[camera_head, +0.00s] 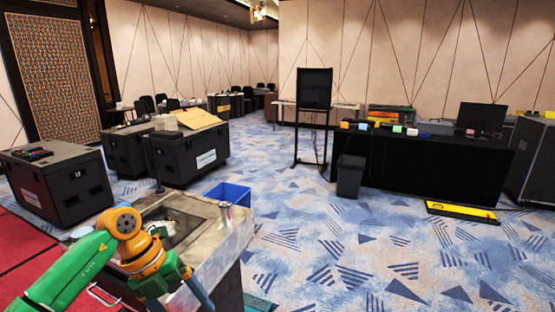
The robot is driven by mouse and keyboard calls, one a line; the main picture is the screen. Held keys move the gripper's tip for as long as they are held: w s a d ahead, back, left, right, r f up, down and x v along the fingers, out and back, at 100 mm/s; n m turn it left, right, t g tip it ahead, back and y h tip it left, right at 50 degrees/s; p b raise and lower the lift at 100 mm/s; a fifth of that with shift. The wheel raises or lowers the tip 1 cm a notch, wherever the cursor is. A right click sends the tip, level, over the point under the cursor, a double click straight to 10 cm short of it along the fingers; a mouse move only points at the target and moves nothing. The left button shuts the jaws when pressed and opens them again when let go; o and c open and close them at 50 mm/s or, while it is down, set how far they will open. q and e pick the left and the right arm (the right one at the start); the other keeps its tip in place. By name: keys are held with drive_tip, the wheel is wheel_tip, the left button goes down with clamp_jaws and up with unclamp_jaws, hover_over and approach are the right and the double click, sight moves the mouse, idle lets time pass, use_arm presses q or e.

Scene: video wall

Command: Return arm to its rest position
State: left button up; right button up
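My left arm (85,262), green with orange joints, comes in from the lower left. It is bent at an orange joint, with its far end pointing down over the near side of a grey counter with a sink. The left gripper (198,292) is partly cut off by the bottom edge, and its fingertips are not clearly visible. I cannot tell whether it is open or holds anything. My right arm and gripper are not in view.
The counter (228,240) has a sink basin (180,222) and a can (225,211) at its right edge. A blue crate (228,193) stands behind it. Black cases (62,182) stand at left. A bin (350,176) and black-draped table (425,165) are farther right.

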use_arm(q)
drive_tip(key=w+d+f+n+t+h, duration=0.1)
drive_tip(key=d+f+n+t+h, duration=0.15)
drive_tip(key=d+h, duration=0.35)
drive_tip(key=w+d+f+n+t+h, duration=0.1)
drive_tip(key=w+d+f+n+h, duration=0.2)
drive_tip(key=d, duration=0.4)
drive_tip(key=s+a+f+n+t+y, duration=0.2)
drive_tip(key=a+f+n+t+y, duration=0.2)
drive_tip(key=f+n, duration=0.55)
drive_tip(key=s+a+f+n+t+y, duration=0.1)
drive_tip(key=a+f+n+t+y, duration=0.5)
drive_tip(key=f, duration=0.6)
drive_tip(key=s+a+f+n+g+y, duration=0.25)
drive_tip(key=s+f+n+g, duration=0.3)
drive_tip(key=s+f, duration=0.7)
drive_tip(key=s+a+f+n+g, duration=0.1)
drive_tip(key=s+f+n+g, duration=0.1)
drive_tip(key=s, duration=1)
drive_tip(key=s+a+f+n+g+y, duration=0.1)
drive_tip(key=s+f+g, duration=0.3)
drive_tip(key=s, duration=0.8)
drive_tip(key=shift+s+f+n+g, duration=0.25)
drive_tip(key=shift+f+n+g, duration=0.1)
drive_tip(key=shift+n+g, duration=0.1)
